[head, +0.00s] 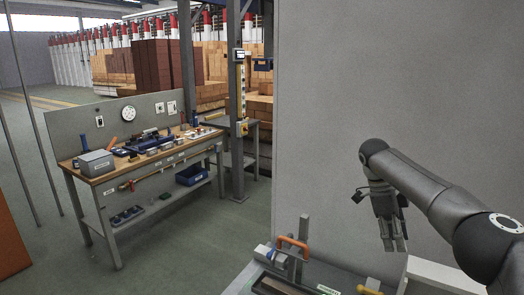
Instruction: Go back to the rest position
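My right gripper (393,238) hangs pointing down at the end of my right arm, in front of the grey wall panel. Its fingers look close together, but they are small and dark, so I cannot tell whether it is open or shut. No object clearly shows between the fingers. My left gripper and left arm are not in the head view.
A grey bench (315,272) with an orange-handled tool (293,244) and a yellow-handled item (369,290) stands below my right gripper. A workbench (105,178) with tools is at the left. A grey wall panel (330,120) fills the right. Floor (190,255) between is clear.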

